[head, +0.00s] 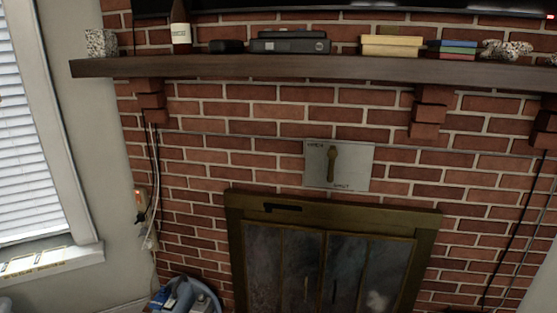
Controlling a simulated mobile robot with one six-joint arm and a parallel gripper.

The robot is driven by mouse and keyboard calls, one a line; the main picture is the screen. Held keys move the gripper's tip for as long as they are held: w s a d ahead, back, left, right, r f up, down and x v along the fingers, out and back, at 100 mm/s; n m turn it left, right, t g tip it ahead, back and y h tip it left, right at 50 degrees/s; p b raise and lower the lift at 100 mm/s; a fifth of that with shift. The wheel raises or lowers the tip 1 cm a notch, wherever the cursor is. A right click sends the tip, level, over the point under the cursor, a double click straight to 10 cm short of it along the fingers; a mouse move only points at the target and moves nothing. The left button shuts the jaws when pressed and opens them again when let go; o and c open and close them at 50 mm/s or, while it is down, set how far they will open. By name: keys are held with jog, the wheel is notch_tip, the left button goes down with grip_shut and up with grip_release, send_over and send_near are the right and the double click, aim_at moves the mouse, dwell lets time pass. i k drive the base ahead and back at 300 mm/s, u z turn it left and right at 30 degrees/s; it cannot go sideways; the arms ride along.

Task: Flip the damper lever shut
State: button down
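The damper lever (331,166) is a dark brass-coloured handle on a pale grey metal plate (357,172) fixed to the brick wall above the fireplace. The lever stands close to upright, with its rounded, wider end at the top and its narrower end below. My gripper is not in view.
A dark wooden mantel (270,68) juts out above the plate, holding boxes, books and a bottle (180,28). Brick corbels (428,112) support it. The brass-framed fireplace doors (305,265) are below. The space before the plate looks clear.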

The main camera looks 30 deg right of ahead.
aim_at(332, 154)
jog(key=z, duration=0.2)
jog(key=k, duration=0.55)
jog(key=u, duration=1.1)
jog(key=i, duration=0.9)
jog(key=u, duration=0.05)
